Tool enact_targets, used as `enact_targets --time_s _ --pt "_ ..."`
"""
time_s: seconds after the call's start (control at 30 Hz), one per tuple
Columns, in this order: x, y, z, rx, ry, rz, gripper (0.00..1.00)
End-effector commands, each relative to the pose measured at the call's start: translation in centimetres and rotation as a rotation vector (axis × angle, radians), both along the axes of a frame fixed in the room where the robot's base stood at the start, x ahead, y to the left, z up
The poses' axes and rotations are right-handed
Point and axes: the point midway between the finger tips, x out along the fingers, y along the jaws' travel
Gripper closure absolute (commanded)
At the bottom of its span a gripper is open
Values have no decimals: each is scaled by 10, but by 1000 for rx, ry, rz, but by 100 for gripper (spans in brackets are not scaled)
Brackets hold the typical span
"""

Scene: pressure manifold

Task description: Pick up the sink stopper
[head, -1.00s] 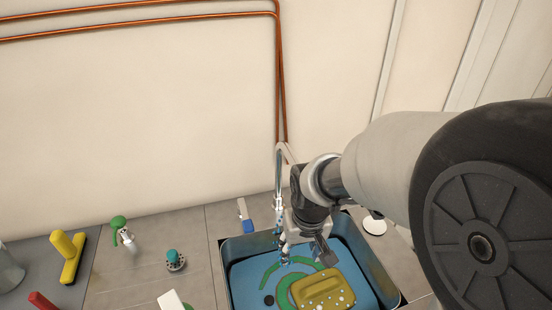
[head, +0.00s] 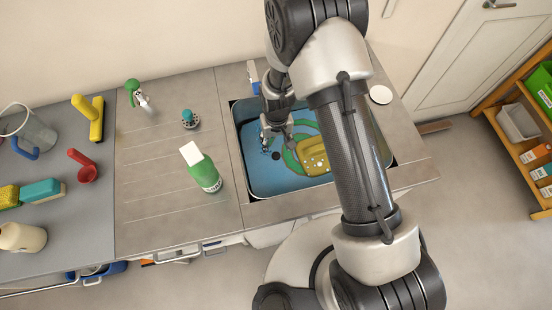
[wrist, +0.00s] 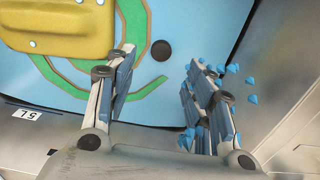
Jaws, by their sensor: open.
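A small grey piece with holes and a teal knob (head: 190,119), which looks like the sink stopper, stands upright on the grooved drainboard left of the sink in the head view. My gripper (head: 276,140) is down in the sink basin, well to the right of it. In the wrist view my gripper (wrist: 160,75) is open with nothing between its fingers. Behind the fingers show the blue basin floor and a dark round spot (wrist: 161,50), apparently the drain. The stopper is not visible in the wrist view.
Blue droplets (wrist: 232,69) surround my right finger. A white disc (head: 380,94) lies right of the sink.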

Motion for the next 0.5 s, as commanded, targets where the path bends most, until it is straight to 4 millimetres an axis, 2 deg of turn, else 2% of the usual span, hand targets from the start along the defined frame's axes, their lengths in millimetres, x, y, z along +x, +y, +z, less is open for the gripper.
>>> enact_targets --time_s 0.03,0.1,0.2,0.37,0.5 --pt "-1 0 -14 -1 3 0 51" --pt "-1 0 -26 -1 3 0 51" --pt "0 0 -38 0 1 0 51" --pt "0 0 -46 0 1 0 51" --pt "-1 1 -64 0 1 0 51"
